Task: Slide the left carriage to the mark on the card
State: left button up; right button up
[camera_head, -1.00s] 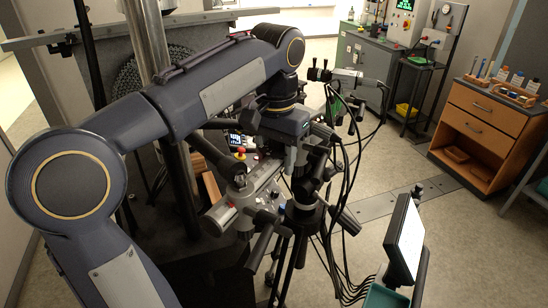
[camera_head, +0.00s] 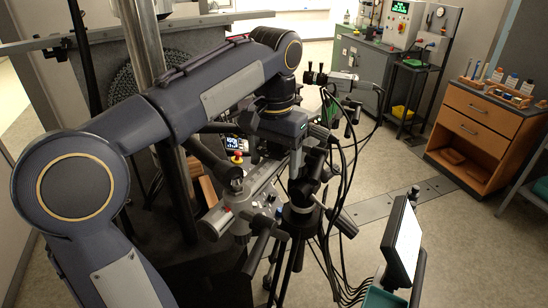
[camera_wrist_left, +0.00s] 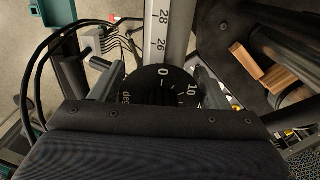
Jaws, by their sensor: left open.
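My left gripper (camera_wrist_left: 160,82) is open, its two fingers standing either side of a black round dial (camera_wrist_left: 158,88) marked in degrees. In the head view the gripper (camera_head: 296,160) points down among dark clamps and posts, its fingertips partly hidden. A pale scale rail (camera_wrist_left: 167,30) with the numbers 26 and 28 runs away from the dial; a light metal rail also shows in the head view (camera_head: 262,187). The dial seems to sit on a carriage of this rail, but I cannot tell which carriage. I cannot make out the card or its mark. My right gripper is not in view.
A camera-like device (camera_head: 335,80) and many black cables (camera_head: 345,165) crowd the right of the gripper. A tilted screen (camera_head: 404,240) stands at the lower right. A steel column (camera_head: 143,50) rises at the left. An orange drawer cabinet (camera_head: 483,130) is farther off, with open floor before it.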

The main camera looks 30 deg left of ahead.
pick_arm(q)
jog(key=shift+r, duration=3)
